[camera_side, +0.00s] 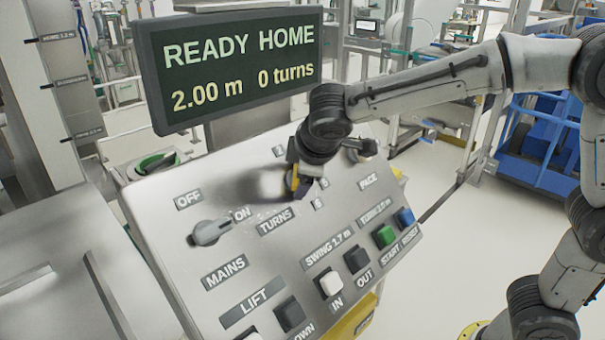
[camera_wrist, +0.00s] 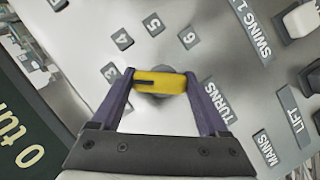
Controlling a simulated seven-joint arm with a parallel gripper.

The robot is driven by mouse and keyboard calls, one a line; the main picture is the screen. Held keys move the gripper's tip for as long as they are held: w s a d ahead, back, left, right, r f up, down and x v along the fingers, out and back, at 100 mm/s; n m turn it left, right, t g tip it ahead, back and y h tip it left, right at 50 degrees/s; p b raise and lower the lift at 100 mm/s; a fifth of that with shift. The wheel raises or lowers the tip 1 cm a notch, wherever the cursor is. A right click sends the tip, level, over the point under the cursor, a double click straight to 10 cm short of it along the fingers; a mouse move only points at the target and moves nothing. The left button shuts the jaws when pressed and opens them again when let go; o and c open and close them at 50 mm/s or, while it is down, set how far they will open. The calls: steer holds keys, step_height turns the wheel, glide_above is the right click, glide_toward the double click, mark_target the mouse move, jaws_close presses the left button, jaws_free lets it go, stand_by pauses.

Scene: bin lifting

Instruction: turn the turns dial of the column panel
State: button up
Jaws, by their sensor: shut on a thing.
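The turns dial is a yellow bar knob (camera_wrist: 170,83) on a grey round base in the wrist view. A dark line marks its left end, towards the side of the number 3 label (camera_wrist: 109,72); I cannot tell the exact setting. My gripper (camera_wrist: 150,84) has one finger at each end of the knob and is shut on it. In the side view my gripper (camera_side: 303,178) hides most of the dial, with a bit of yellow (camera_side: 293,181) showing. The column panel (camera_side: 240,268) is a sloping metal plate. The display (camera_side: 238,65) reads READY HOME, 2.00 m, 0 turns.
The mains handle (camera_side: 211,232) sits left of the dial, its grip towards ON. White, black, green (camera_side: 386,236) and blue (camera_side: 405,216) buttons line the front edge. The display stands behind the panel.

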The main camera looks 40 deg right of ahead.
steer(key=o, duration=1.2)
steer(key=shift+o, duration=0.2)
steer(key=v, duration=1.4)
steer(key=shift+f, duration=0.1)
steer(key=s+d+m+g, duration=0.1)
steer(key=s+d+m, duration=0.55)
steer(key=d, duration=0.75)
steer(key=s+a+f+m+y, duration=0.2)
steer(key=s+f+y, duration=0.1)
steer(key=s+f, duration=0.9)
steer(key=shift+s+f+y, duration=0.3)
steer(key=shift+s+f, duration=0.05)
steer(key=shift+f, duration=0.1)
